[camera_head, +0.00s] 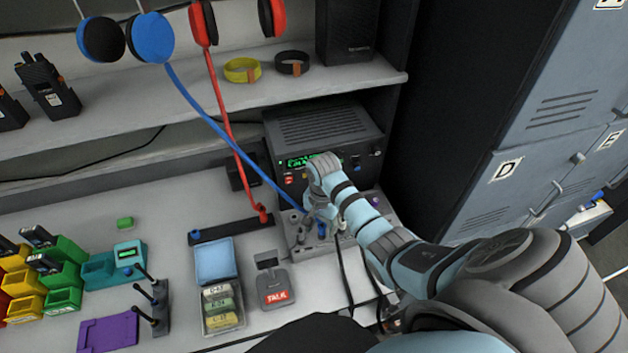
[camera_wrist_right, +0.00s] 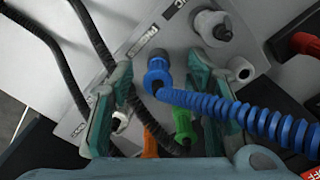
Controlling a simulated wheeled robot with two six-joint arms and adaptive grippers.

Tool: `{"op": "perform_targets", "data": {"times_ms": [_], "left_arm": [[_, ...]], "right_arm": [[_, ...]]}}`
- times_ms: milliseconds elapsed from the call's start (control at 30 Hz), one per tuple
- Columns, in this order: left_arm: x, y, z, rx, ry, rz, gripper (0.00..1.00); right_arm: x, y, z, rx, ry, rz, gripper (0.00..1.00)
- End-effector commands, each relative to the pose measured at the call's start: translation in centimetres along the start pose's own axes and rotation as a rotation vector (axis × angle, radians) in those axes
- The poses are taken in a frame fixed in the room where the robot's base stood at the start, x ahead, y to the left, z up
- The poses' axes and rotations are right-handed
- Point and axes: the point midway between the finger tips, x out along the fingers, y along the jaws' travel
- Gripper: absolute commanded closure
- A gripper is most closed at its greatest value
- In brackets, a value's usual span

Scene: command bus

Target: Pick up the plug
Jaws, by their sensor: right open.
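A blue plug (camera_wrist_right: 157,72) on a thick blue coiled cable stands in a socket of the grey panel (camera_head: 296,236), and shows near the middle of the right wrist view. My right gripper (camera_wrist_right: 162,66) is open, with one teal finger on each side of the blue plug; I cannot tell whether either touches it. An orange plug (camera_wrist_right: 150,143) and a green plug (camera_wrist_right: 184,126) are closer to the gripper's base, partly hidden. In the head view my right gripper (camera_head: 318,212) is over the panel and hides part of it. My left gripper is not in view.
A radio unit (camera_head: 300,125) stands behind the panel. A red plug (camera_wrist_right: 304,43) is at the right of the wrist view. A TALK switch (camera_head: 275,285) and a card tray (camera_head: 221,300) are to the left.

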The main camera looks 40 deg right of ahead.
Motion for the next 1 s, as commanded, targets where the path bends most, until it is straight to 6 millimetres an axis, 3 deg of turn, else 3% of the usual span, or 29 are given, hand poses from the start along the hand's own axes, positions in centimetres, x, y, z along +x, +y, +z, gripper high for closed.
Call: {"op": "perform_targets", "data": {"times_ms": [200, 467, 500, 800, 1000], "left_arm": [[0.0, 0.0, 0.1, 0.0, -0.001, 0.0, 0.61], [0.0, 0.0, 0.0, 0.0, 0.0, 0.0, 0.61], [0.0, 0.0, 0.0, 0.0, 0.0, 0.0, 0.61], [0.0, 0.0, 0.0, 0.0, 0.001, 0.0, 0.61], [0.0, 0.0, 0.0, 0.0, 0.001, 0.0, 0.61]], "right_arm": [[0.3, 0.3, -0.2, 0.005, 0.001, 0.001, 0.56], [0.2, 0.1, -0.1, 0.002, 0.0, 0.0, 0.98], [0.2, 0.1, -0.1, 0.002, 0.0, 0.0, 0.99], [0.1, 0.0, 0.0, 0.001, 0.001, -0.001, 0.99], [-1.6, -0.7, 0.3, -0.013, 0.001, -0.003, 1.0]]}}
